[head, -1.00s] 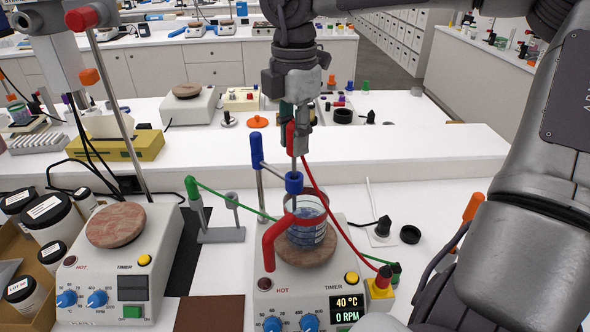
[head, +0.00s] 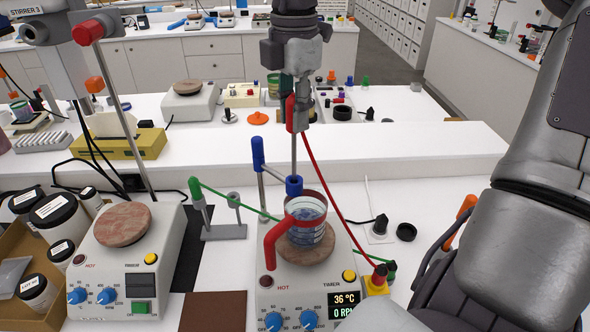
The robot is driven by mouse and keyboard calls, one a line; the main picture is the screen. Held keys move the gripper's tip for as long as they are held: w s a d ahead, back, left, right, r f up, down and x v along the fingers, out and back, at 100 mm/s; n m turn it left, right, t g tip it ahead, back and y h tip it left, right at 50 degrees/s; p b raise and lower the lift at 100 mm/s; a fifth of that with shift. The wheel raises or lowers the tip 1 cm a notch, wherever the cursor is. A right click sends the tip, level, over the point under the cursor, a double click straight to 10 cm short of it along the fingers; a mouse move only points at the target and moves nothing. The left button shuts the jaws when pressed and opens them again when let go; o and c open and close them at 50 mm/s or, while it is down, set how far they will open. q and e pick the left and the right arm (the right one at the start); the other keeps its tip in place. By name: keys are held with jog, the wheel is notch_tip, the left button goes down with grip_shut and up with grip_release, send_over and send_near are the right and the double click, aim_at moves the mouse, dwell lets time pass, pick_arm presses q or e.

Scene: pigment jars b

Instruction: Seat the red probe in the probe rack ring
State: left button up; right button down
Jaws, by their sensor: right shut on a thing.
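The red probe (head: 290,114) has a red handle, a thin metal rod and a red cable. My right gripper (head: 302,112) is shut on its handle and holds it upright above the beaker (head: 307,213). The rod runs down to the blue ring (head: 294,186) of the holder over the hotplate; whether its tip is still inside the ring cannot be told. The grey probe rack (head: 224,232) stands left of the beaker. A green probe (head: 196,188) stands at its left post, and a grey ring (head: 233,198) tops its right post. My left gripper is not in view.
The blue holder post (head: 258,154) stands between the red probe and the rack. A red beaker handle (head: 275,248) sticks out left. A second hotplate (head: 122,225) stands left.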

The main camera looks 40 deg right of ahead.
jog(key=shift+r+p, duration=2.3)
jog(key=shift+r, duration=1.45)
